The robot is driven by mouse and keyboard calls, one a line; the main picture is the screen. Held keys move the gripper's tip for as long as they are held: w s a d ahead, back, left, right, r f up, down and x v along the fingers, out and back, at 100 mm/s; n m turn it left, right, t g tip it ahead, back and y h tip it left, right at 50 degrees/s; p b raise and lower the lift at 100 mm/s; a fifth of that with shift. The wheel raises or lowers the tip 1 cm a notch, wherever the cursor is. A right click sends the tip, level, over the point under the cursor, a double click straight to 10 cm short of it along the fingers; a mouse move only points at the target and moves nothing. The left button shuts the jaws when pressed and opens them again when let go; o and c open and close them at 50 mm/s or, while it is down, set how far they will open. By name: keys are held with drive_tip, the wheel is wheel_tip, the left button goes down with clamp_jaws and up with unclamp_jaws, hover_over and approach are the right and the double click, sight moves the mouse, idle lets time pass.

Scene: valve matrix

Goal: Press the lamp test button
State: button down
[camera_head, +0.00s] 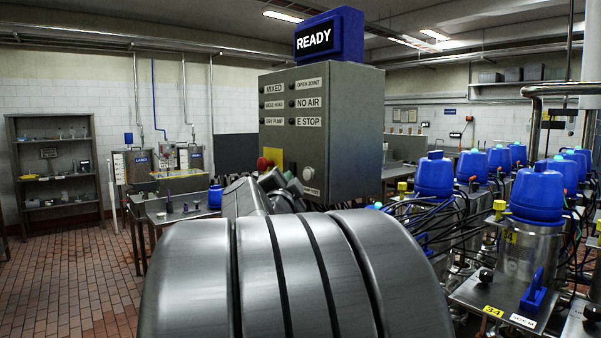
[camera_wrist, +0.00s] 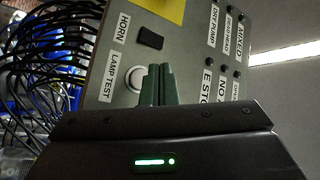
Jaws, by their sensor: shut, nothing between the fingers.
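The lamp test button (camera_wrist: 133,78) is a round white button with a pale rim on the grey control box, beside its "LAMP TEST" label (camera_wrist: 112,76). In the head view the button (camera_head: 308,173) shows on the lower right of the box front. My gripper (camera_wrist: 159,68) is shut, its two dark green fingers together and empty. In the wrist view the fingertips lie just right of the button, overlapping its right edge. I cannot tell whether they touch the panel. In the head view my arm hides part of the box's lower front.
A black rectangular part (camera_wrist: 150,38) sits by the "HORN" label. A red knob (camera_head: 263,163) and yellow plate (camera_head: 272,157) are on the box's left. A blue "READY" sign (camera_head: 329,35) tops it. Cables and blue-capped valves (camera_head: 435,175) crowd the right.

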drive_tip(key=shift+s+a+p, duration=0.4)
drive_tip(key=shift+s+a, duration=0.4)
drive_tip(key=shift+a, duration=0.25)
drive_tip(key=shift+a, duration=0.1)
